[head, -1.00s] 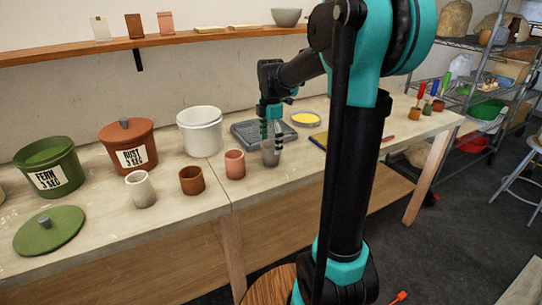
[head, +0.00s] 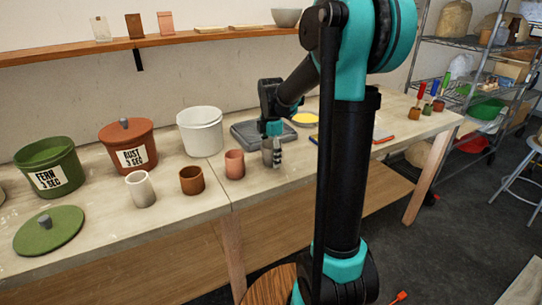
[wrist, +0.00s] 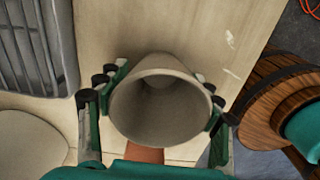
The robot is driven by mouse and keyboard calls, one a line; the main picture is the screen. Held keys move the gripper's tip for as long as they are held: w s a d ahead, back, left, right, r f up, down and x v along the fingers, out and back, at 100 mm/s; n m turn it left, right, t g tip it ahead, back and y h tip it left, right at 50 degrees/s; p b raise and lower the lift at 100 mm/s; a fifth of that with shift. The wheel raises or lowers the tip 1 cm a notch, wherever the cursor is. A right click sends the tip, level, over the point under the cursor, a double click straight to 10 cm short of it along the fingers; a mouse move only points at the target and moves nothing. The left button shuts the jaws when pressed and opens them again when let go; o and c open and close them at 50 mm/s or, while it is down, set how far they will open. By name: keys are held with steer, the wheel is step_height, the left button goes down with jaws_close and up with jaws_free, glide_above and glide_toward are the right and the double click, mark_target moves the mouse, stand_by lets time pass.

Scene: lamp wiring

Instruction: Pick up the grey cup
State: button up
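The grey cup (head: 267,151) stands upright on the workbench, right of the pink cup (head: 235,164). My gripper (head: 277,152) is lowered around it, with one striped finger showing at the cup's right side in the head view. In the wrist view I look down into the empty grey cup (wrist: 158,112), whose mouth lies between the two fingers of my gripper (wrist: 162,85). The fingers are spread wide, one on each side, close to the wall. Whether they touch it is hard to tell.
A brown cup (head: 192,180) and a pale cup (head: 140,189) stand to the left. A dark grey tray (head: 245,135) and a yellow-topped dish (head: 305,119) lie behind. A white bucket (head: 200,131) and labelled rust (head: 128,146) and green (head: 48,167) buckets stand further left.

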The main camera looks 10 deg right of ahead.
steer(key=c, duration=0.8)
steer(key=shift+r, duration=0.15)
